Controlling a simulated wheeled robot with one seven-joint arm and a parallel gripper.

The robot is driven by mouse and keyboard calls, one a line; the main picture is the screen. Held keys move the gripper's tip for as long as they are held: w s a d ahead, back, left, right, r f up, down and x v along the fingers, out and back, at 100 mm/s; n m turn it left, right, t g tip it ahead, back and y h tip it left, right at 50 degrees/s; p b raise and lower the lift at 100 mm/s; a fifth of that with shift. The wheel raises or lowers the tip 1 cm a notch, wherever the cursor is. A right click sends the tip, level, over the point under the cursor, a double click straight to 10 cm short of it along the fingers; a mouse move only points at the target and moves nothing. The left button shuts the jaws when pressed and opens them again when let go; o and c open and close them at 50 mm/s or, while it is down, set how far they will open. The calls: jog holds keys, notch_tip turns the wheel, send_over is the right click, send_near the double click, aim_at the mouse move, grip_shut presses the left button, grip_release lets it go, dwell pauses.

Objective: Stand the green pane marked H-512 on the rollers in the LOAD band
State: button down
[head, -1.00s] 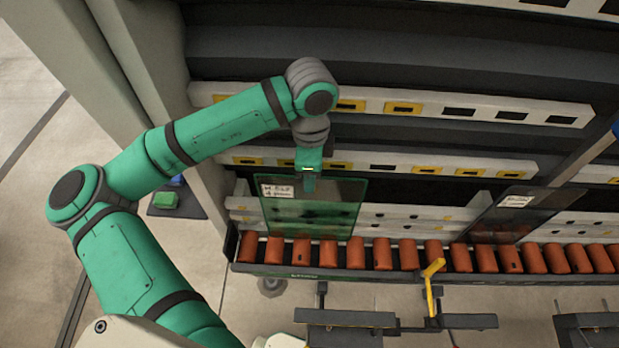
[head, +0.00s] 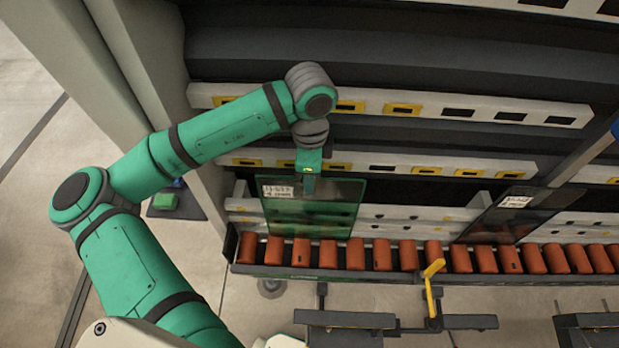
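A green transparent pane (head: 313,218) with a white label (head: 278,191) stands upright at the left end of the row of orange rollers (head: 328,253). The label's print is too small to read surely. The pane's lower edge is at the rollers; I cannot tell whether it bears on them. My gripper (head: 308,184) is at the pane's top edge, near its middle. Its fingers are small and overlap the pane, so I cannot tell whether they grip it. Faint marking shows on the rail below the left rollers, not legible.
A dark pane (head: 505,215) with a white label stands farther right on the rollers. A yellow lever (head: 433,285) sticks up in front of the rollers. Dark padded racks (head: 345,320) stand in front. Pale slotted bars (head: 390,107) run behind. A green button box (head: 164,202) lies left.

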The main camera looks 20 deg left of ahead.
jog(key=shift+f, duration=0.4)
dwell(0.4)
jog(key=c, duration=1.9)
grip_release()
jog(key=r, duration=0.7)
jog(key=w+r, duration=0.1)
jog(key=r, duration=0.2)
jog(key=shift+a+r, duration=0.2)
jog(key=shift+r, duration=0.15)
